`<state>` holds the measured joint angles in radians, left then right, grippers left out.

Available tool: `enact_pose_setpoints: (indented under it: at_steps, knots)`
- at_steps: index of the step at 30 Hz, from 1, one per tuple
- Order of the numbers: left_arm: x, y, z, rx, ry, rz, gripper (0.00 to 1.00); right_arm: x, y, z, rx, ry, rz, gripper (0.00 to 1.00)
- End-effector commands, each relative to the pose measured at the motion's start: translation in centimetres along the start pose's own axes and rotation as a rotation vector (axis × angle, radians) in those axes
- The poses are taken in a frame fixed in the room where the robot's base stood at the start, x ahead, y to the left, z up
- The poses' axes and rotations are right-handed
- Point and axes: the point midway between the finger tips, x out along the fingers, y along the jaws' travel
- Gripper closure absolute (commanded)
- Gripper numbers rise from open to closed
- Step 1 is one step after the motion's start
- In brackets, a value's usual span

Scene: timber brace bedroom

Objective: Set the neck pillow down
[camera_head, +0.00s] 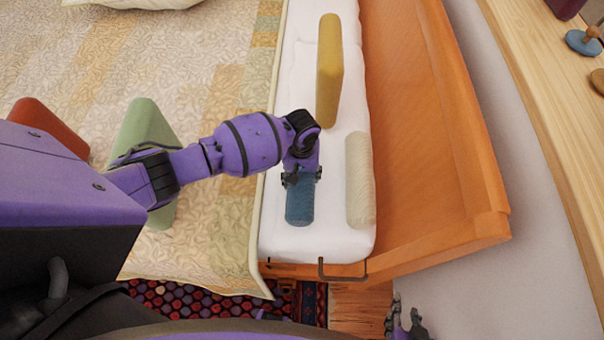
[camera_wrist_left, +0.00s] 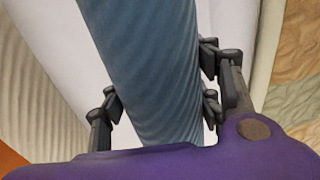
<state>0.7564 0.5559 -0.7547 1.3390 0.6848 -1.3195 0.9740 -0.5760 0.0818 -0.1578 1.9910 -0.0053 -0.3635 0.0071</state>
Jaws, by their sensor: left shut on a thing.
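The neck pillow appears to be the blue ribbed roll (camera_head: 300,203), which lies lengthwise over the white bedding strip (camera_head: 292,247). My left gripper (camera_head: 302,176) is shut around its far end, coming from above. In the left wrist view the blue roll (camera_wrist_left: 150,70) runs between the dark fingers (camera_wrist_left: 160,105), which stand on both sides of it. Whether its underside touches the white bedding cannot be told. My right gripper (camera_head: 402,318) shows only partly at the bottom edge, away from the pillows; its jaws are unclear.
A cream roll (camera_head: 360,180) lies just right of the blue one. The orange wooden panel (camera_head: 430,140) borders the strip on the right. A green wedge (camera_head: 140,125) and red wedge (camera_head: 48,125) rest on the patterned quilt (camera_head: 200,85).

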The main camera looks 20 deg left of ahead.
Motion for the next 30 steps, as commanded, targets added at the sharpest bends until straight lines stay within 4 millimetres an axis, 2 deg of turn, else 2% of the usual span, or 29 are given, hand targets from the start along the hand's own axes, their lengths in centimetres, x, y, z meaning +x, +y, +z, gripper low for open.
enact_pose_setpoints:
  at_steps: [7,8,11,23,26,30]
  knots:
    - [0.3,0.0,-0.1,-0.001,0.001,0.001,0.78,0.1,-0.1,-0.5,0.003,0.009,0.0,0.7]
    - [0.3,0.0,0.0,-0.001,0.001,0.0,0.38,0.1,-0.1,-0.5,0.003,0.009,0.0,0.7]
    - [0.2,0.0,-0.1,0.0,0.001,0.0,0.25,0.1,-0.1,-0.6,0.005,0.01,0.0,0.7]
    - [-0.2,0.0,-0.1,0.0,0.003,0.0,0.23,0.1,-0.1,-0.1,0.005,0.001,0.001,0.7]
    - [-1.4,0.0,-0.2,-0.001,0.005,0.002,0.23,0.0,-0.1,-0.5,0.005,0.006,0.001,0.7]
    - [-4.4,0.0,-0.3,-0.001,0.008,0.003,0.23,-0.3,-0.1,-1.4,0.007,0.016,0.0,0.7]
